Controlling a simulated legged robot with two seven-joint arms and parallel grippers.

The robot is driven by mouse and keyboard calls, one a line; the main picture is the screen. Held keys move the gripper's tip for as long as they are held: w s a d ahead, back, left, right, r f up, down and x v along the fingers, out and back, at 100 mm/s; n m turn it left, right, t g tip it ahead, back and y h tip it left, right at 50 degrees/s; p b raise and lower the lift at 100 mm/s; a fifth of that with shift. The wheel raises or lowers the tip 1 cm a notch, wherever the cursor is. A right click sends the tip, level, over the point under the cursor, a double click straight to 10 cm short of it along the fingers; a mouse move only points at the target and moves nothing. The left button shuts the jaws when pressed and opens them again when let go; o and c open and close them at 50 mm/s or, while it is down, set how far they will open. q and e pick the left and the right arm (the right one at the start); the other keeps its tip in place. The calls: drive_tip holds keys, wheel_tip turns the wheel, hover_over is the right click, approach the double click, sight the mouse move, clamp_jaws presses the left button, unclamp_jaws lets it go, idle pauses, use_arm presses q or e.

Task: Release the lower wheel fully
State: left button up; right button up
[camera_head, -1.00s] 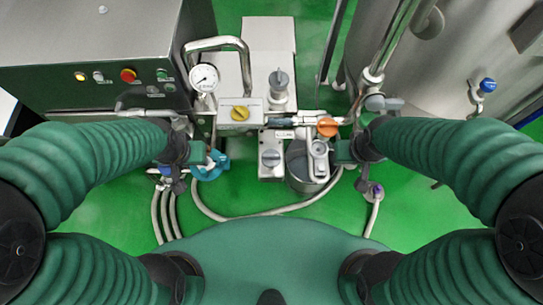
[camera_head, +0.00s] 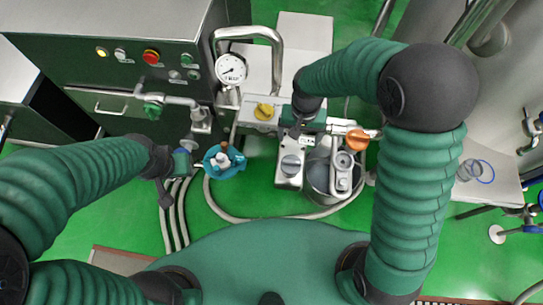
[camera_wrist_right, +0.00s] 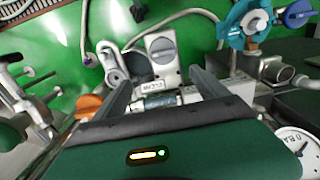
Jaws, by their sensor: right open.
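Which part the task means by the lower wheel is unclear. A grey round knob (camera_head: 290,165) sits on the metal block; it also shows in the right wrist view (camera_wrist_right: 163,48).
A pressure gauge (camera_head: 231,68) and a bent steel pipe (camera_head: 275,45) stand behind the block. A control cabinet (camera_head: 120,60) is at upper left. Hoses (camera_head: 240,219) curve over the green floor. A steel tank (camera_head: 470,95) is at right.

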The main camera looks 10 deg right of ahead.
sight(292, 162)
drive_tip(key=f, duration=1.1)
drive_tip(key=a+f, duration=0.1)
drive_tip(key=f, duration=0.4)
drive_tip(key=shift+s+f+b, duration=0.1)
drive_tip(key=shift+f+b, duration=0.25)
use_arm(q)
drive_tip(key=shift+s+a+f, duration=0.15)
drive_tip(key=shift+s+f, duration=0.2)
drive_tip(key=shift+s, duration=0.15)
use_arm(e)
drive_tip(key=shift+f, duration=0.15)
drive_tip(key=c, duration=1.4)
